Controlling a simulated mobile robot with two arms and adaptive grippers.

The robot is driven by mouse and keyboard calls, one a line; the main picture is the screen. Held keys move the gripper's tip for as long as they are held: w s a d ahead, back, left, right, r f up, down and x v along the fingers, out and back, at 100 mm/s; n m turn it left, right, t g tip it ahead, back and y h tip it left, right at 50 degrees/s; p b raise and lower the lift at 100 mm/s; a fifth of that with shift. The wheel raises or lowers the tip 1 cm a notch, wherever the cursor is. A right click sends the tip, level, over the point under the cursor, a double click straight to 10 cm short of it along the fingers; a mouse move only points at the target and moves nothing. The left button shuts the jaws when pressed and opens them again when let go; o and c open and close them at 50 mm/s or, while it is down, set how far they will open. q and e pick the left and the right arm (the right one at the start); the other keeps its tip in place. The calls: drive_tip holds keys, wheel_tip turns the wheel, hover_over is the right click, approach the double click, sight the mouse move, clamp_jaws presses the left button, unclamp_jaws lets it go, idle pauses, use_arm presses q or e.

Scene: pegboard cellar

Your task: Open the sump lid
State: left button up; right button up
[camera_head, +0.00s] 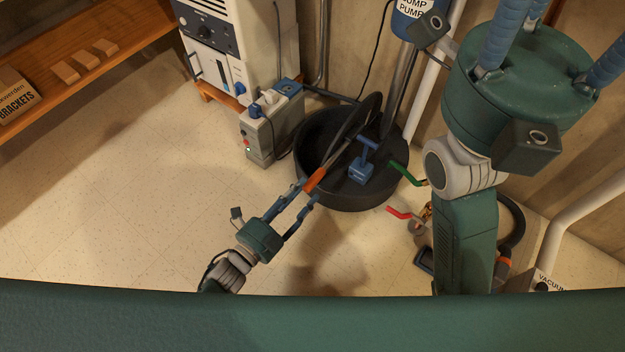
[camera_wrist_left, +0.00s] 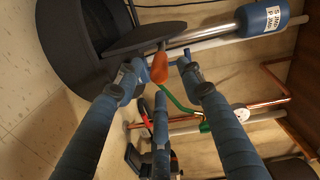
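The black round sump basin (camera_head: 384,182) stands on the floor in the middle of the head view. Its dark lid (camera_head: 362,121) appears tilted up at its rim, seen nearly edge-on; the lid also shows in the left wrist view (camera_wrist_left: 140,39). An orange grip (camera_head: 316,180) sticks out at the lid, and it shows in the left wrist view (camera_wrist_left: 159,66). My left gripper (camera_head: 306,192) is open, its blue fingertips spread on either side of the orange grip and apparently just short of it. My right gripper (camera_head: 522,85) is raised at the upper right; its fingertips are outside the frame.
A blue-topped grey unit (camera_head: 270,125) and a white cabinet (camera_head: 240,45) stand behind left of the basin. Green (camera_head: 406,173) and red (camera_head: 400,213) valve levers sit at its right. A wooden shelf (camera_head: 85,55) is at far left. The floor at left is clear.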

use_arm(q)
drive_tip(key=shift+v, duration=2.35)
